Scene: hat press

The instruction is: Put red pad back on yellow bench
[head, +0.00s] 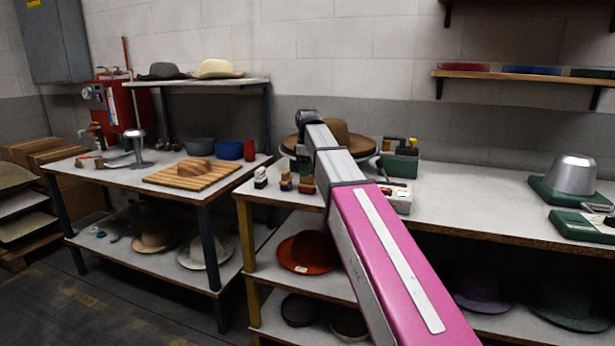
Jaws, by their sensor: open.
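The bench with a yellow front leg (247,236) stands in the middle, with a pale top. I cannot single out the red pad with certainty. A small pale box with some red on its top (397,199) sits on this bench, right beside my arm. A flat red piece (463,67) lies on the wall shelf at upper right. My pink and grey arm reaches over the bench toward a brown hat. Its dark far end is in front of the hat, and my gripper does not show.
Small stamps (284,181) stand left of my arm. A green device (400,165) stands behind the pale box. A metal hat form (571,176) on a green base is at right. The bench top between is mostly clear. Another table (110,176) stands at left.

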